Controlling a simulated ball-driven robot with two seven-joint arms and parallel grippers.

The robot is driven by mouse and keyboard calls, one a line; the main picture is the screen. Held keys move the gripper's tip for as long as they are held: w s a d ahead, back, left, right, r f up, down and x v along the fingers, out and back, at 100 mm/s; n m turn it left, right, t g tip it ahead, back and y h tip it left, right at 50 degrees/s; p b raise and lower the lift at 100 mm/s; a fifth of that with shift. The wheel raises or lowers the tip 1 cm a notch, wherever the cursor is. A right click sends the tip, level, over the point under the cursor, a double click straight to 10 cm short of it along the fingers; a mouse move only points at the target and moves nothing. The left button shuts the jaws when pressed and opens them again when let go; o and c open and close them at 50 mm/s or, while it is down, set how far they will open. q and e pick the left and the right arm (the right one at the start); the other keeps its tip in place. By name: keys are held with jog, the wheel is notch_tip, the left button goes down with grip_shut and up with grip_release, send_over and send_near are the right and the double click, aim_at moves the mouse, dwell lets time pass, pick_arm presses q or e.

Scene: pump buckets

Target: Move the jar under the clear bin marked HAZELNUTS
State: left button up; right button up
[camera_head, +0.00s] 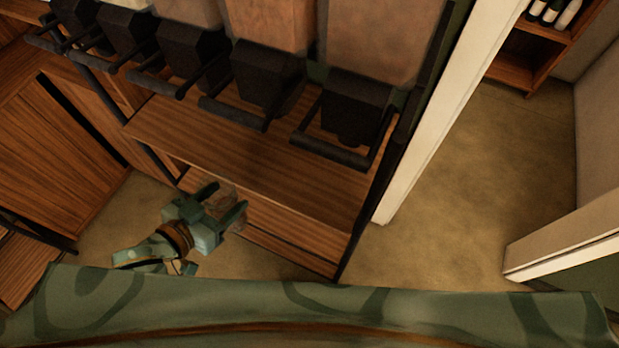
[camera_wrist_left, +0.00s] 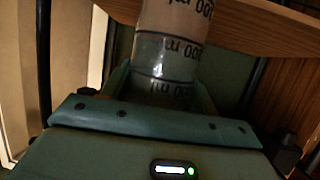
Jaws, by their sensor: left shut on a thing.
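My left gripper (camera_head: 222,202) is shut on a clear jar (camera_head: 224,194), in front of the lower wooden shelf. In the left wrist view the jar (camera_wrist_left: 172,45) stands between the fingers and shows dark "ml" markings. Clear bins, such as the one at the right end (camera_head: 372,35) and the orange-brown one beside it (camera_head: 270,25), stand in a row along the top of the head view. No label reads HAZELNUTS in either view; the bins' upper parts are cut off. My right gripper is out of view.
Black dispensers with handle bars, such as the rightmost one (camera_head: 350,105), hang over the wooden shelf (camera_head: 240,150). A dark post stands at the rack's right end. Open floor (camera_head: 460,200) lies to the right, past a white door frame (camera_head: 445,110).

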pick_arm(q)
jog(key=shift+w+d+r, duration=0.1)
jog(key=shift+d+r, duration=0.05)
jog(key=shift+d, duration=0.3)
jog(key=shift+w+d+r, duration=0.1)
jog(key=shift+d, duration=0.35)
jog(key=w+r+b+x, duration=0.1)
jog(key=r+b+x, duration=0.1)
jog(key=x, duration=1.5)
jog(key=shift+d+r, duration=0.3)
jog(key=shift+r, duration=0.15)
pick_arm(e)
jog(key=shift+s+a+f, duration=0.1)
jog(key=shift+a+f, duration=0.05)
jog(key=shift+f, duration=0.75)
pick_arm(q)
jog(key=o, duration=1.3)
jog(key=shift+f, duration=0.15)
jog(key=shift+c, duration=0.2)
